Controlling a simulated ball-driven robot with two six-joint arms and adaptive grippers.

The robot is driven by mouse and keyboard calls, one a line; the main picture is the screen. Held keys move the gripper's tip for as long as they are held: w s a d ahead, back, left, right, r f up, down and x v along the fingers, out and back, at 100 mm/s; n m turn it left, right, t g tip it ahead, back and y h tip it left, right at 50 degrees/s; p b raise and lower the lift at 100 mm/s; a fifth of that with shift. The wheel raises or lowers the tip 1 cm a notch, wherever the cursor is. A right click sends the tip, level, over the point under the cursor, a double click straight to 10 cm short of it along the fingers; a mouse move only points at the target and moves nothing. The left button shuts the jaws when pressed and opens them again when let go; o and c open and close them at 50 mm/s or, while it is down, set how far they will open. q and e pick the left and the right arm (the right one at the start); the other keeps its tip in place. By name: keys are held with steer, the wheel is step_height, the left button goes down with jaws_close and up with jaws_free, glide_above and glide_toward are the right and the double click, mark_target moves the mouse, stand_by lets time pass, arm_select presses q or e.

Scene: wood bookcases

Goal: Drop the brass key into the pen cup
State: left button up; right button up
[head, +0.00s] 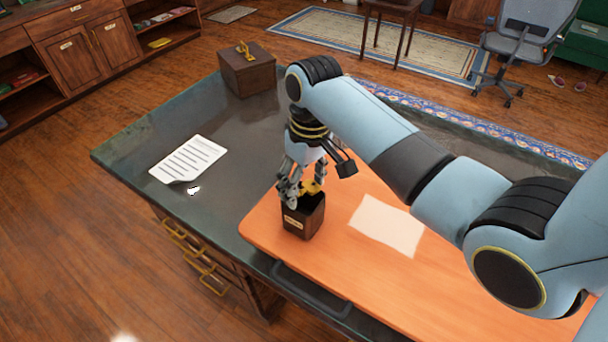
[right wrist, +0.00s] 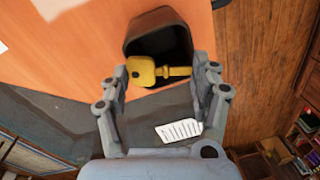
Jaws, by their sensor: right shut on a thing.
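The brass key (right wrist: 145,72) is held crosswise between the fingers of my right gripper (right wrist: 158,75), which is shut on it. In the head view, the key (head: 311,187) shows as a yellow shape at the fingertips of my right gripper (head: 301,190). The pen cup (head: 302,217) is a dark brown square holder with a small label, upright on the orange desk mat. In the right wrist view, the key overlaps the dark opening of the pen cup (right wrist: 158,22). I cannot tell whether the key is above the rim or slightly inside. My left gripper is not in view.
The orange mat (head: 440,292) covers the right part of the dark desk (head: 130,142). A blank sheet (head: 387,226) lies right of the cup. A printed page (head: 188,158) lies to the left. A wooden box (head: 247,72) stands at the far corner.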

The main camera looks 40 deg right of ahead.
mark_target(308, 187)
steer(key=o, duration=1.1)
steer(key=r, duration=0.8)
steer(key=d+r, duration=0.1)
steer(key=r, duration=0.3)
